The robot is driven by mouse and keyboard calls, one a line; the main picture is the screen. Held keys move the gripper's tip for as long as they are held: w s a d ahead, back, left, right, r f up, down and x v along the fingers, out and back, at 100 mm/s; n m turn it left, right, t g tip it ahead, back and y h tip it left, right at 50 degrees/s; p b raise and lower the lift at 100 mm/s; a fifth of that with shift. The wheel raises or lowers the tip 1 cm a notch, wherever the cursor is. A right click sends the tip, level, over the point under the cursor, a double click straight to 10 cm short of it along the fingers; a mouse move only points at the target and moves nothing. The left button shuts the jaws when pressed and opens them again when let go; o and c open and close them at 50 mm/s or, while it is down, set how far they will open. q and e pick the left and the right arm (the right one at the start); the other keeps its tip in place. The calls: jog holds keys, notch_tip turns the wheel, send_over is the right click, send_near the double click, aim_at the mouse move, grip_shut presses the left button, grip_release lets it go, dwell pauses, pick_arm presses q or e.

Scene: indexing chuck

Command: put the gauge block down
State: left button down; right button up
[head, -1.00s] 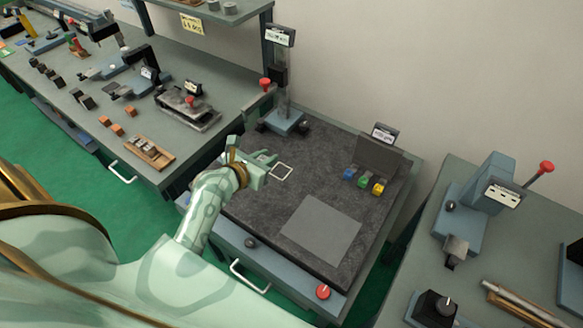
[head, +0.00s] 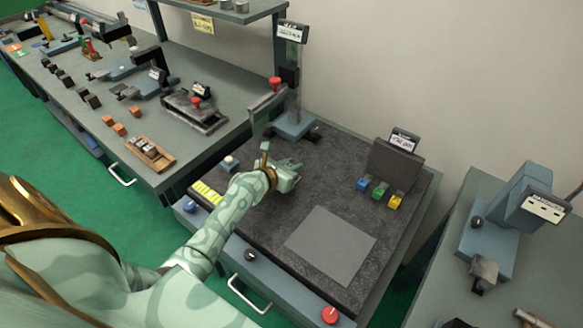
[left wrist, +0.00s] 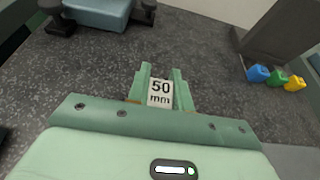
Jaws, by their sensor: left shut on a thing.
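The gauge block (left wrist: 160,93) is a small pale block marked "50 mm". In the left wrist view it sits between the two green fingers of my left gripper (left wrist: 160,88), which is shut on it. In the head view my left gripper (head: 289,176) is low over the dark granite-like plate (head: 325,165), left of its middle. The block cannot be made out there. I cannot tell whether the block touches the plate. My right gripper is not in view.
A flat grey pad (head: 330,245) lies on the plate's near part. Blue, green and yellow blocks (head: 379,192) stand by a dark upright (head: 393,163) at right. A gauge stand (head: 294,125) stands behind my gripper. The plate between them is clear.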

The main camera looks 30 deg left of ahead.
pick_arm(q)
jog(key=c, duration=1.3)
grip_release()
jog(key=shift+f, duration=0.1)
jog(key=shift+o, duration=0.2)
jog(key=shift+r, duration=0.2)
jog(key=p+v, duration=0.4)
jog(key=v, duration=0.7)
jog(key=shift+s, duration=0.1)
jog(key=shift+s+r+p, duration=0.15)
jog(key=shift+s+p, duration=0.15)
jog(key=shift+s, duration=0.1)
